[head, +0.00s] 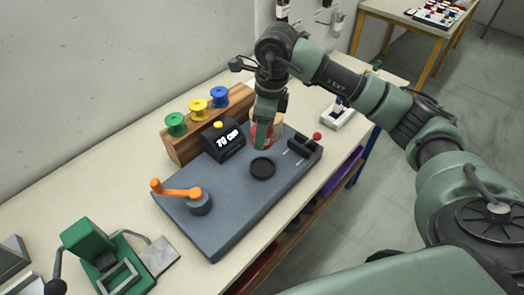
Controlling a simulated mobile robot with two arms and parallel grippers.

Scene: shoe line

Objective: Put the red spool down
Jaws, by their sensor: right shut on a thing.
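The red spool (268,136) is partly hidden behind the fingers of my right gripper (262,135). My right gripper points down and is shut on the spool, above the dark grey base plate (228,218) of the winding station. I cannot tell whether the spool touches the plate. A round black holder (262,168) on the plate is empty, just in front of the gripper. My left gripper is not in view.
Green (176,124), yellow (198,108) and blue (219,96) spools stand on a wooden rack (186,147). A black display (224,139) and an orange crank (178,192) stand on the plate. A green device (105,255) stands at front left.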

